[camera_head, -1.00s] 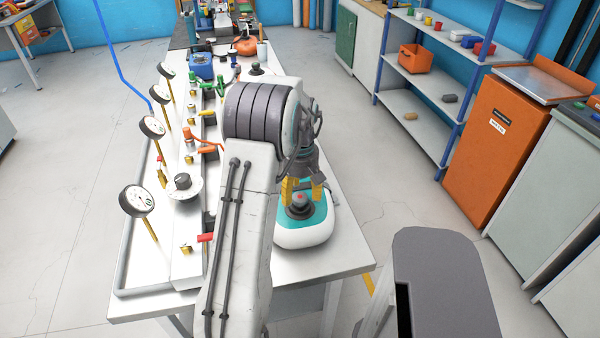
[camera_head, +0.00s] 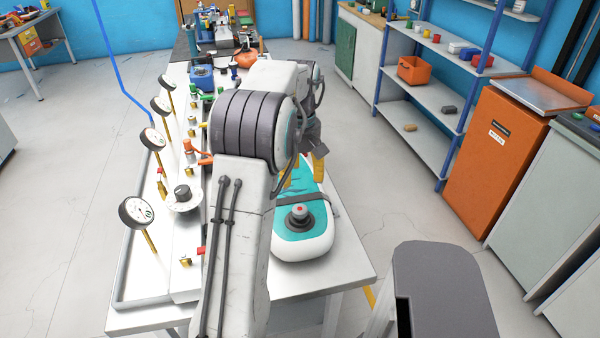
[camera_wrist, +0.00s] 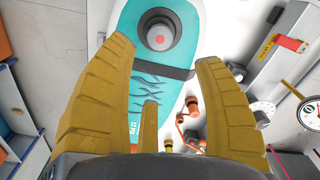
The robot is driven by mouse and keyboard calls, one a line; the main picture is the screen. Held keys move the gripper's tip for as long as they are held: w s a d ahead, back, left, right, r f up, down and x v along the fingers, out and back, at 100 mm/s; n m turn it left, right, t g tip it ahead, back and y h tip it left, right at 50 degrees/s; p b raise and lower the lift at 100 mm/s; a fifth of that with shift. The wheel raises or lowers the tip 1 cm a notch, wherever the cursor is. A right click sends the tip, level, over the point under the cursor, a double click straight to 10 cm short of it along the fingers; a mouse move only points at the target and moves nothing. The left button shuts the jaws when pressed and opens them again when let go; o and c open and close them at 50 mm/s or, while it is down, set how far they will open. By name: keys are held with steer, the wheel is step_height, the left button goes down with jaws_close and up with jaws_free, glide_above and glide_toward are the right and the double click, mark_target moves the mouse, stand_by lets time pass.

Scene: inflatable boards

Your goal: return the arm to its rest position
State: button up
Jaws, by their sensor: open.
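My gripper (camera_head: 303,172) has yellow fingers and is open and empty. In the head view it hangs above the far part of a teal and white inflatable board (camera_head: 315,237). My arm hides part of the board. The board lies on the white workbench with a dark strap across it. A round dark valve with a red-centred cap (camera_head: 299,214) sits at its near end. In the wrist view my spread fingers (camera_wrist: 180,80) frame the board (camera_wrist: 192,38), and the valve cap (camera_wrist: 158,36) shows beyond them, apart from the fingertips.
Several pressure gauges (camera_head: 137,212) stand on brass stems along the bench's left side. Orange, green and red fittings sit beside my arm. A shelf (camera_head: 430,95) and an orange cabinet (camera_head: 492,160) stand to the right. Floor between bench and shelf is clear.

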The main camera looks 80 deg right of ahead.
stand_by(0.6)
steer(key=f+m, duration=0.2)
steer(key=m, duration=0.1)
steer(key=a+f+m, duration=0.1)
steer(key=f+m, duration=0.2)
steer(key=m, duration=0.1)
steer(key=shift+a, duration=0.2)
steer(key=w+a+r+n+t, duration=0.1)
steer(key=w+a+n, duration=0.4)
steer(key=a, duration=0.9)
steer(key=w+a+r+n+t, duration=0.1)
steer(key=w+a+r+n, duration=0.3)
steer(key=w+a, duration=0.4)
steer(key=w+a+r+n+t, duration=0.2)
steer(key=w+a+n, duration=0.3)
steer(key=a, duration=1.7)
steer(key=shift+w+a+r+n, duration=0.15)
steer(key=shift+w+r+n, duration=0.3)
steer(key=shift+w, duration=0.85)
